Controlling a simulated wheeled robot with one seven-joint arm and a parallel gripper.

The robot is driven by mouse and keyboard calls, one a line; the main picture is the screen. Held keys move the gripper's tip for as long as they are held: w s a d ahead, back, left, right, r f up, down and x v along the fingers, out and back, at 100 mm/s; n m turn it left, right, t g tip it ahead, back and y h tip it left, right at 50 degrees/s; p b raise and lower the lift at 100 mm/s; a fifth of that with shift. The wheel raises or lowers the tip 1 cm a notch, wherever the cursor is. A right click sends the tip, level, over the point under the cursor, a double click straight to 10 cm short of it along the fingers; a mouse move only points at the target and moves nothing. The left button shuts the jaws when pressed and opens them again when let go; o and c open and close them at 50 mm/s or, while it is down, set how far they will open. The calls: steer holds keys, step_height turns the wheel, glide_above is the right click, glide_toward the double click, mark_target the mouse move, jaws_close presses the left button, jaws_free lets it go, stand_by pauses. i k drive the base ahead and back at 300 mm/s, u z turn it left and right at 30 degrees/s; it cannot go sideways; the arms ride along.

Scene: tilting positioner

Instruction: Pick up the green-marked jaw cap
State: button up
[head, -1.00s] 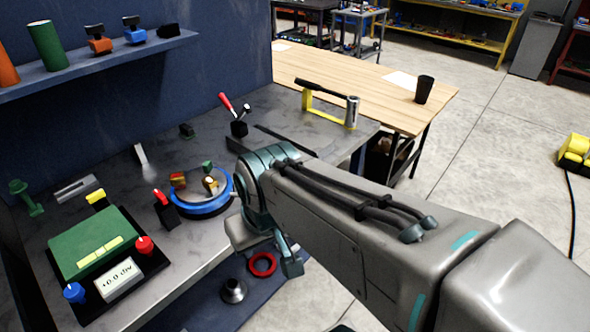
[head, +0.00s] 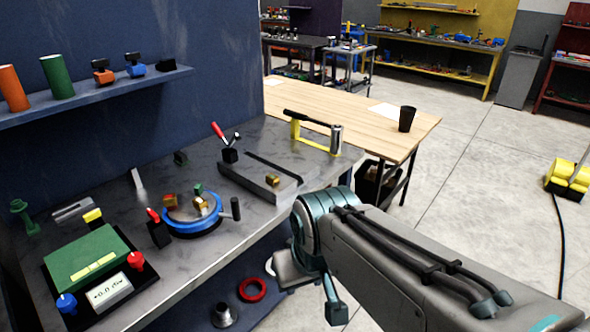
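The blue round positioner (head: 190,226) sits on the bench left of my arm. On its disc stand a small block with a green face (head: 198,189), a block with a reddish-brown face (head: 170,200), and a pale and gold piece (head: 200,204). The green-faced block looks like the green-marked jaw cap; it is at the back of the disc, partly behind the pale piece. My arm crosses the lower right, apart from the positioner. My gripper's fingers do not show.
A grey slotted block (head: 255,178) with a small gold-brown cube (head: 272,180) lies right of the positioner. A black post with a red-tipped lever (head: 158,232) stands at its left. A green box with knobs (head: 88,258) is at front left. A yellow-framed tool (head: 318,138) stands behind.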

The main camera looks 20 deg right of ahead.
mark_target(271, 178)
steer(key=z, duration=0.5)
steer(key=i, duration=1.2)
steer(key=u, duration=0.5)
